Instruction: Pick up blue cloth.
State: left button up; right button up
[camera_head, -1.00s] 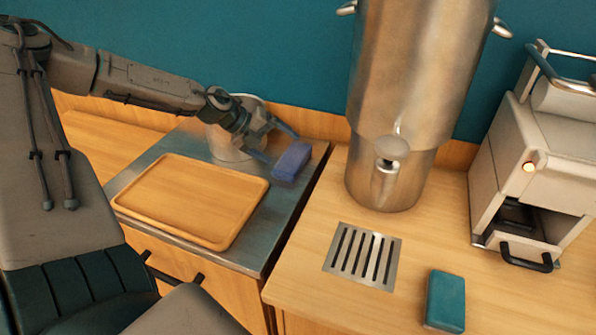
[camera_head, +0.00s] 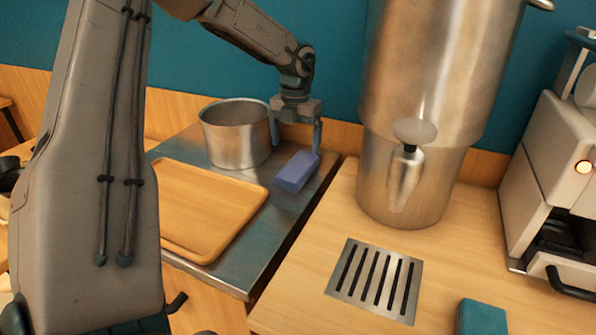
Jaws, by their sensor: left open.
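The blue cloth (camera_head: 296,172) is a folded, block-like blue-purple piece. It lies on the metal counter top, to the right of the steel pot. My left gripper (camera_head: 297,142) points down with its fingers apart, one to each side, just behind and above the far end of the cloth. It is open and holds nothing. I cannot tell whether a fingertip touches the cloth. My right gripper is not in view.
A steel pot (camera_head: 235,140) stands close to the left of the gripper. A wooden tray (camera_head: 205,215) lies in front. A large steel dispenser (camera_head: 410,110) stands to the right. A slotted drain plate (camera_head: 375,280), a teal block (camera_head: 483,318) and a white machine (camera_head: 550,170) are further right.

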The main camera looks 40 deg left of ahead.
aim_at(298, 165)
pick_arm(q)
jog(key=shift+d+f, duration=0.1)
jog(key=shift+f, duration=0.55)
jog(key=f, duration=0.4)
jog(key=shift+d+f+p, duration=0.25)
jog(key=shift+f+p, duration=0.15)
jog(key=shift+c, duration=1.1)
jog(key=c, duration=0.9)
jog(key=shift+o, duration=0.2)
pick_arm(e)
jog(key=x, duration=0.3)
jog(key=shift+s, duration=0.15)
pick_arm(q)
jog(key=shift+r, duration=0.1)
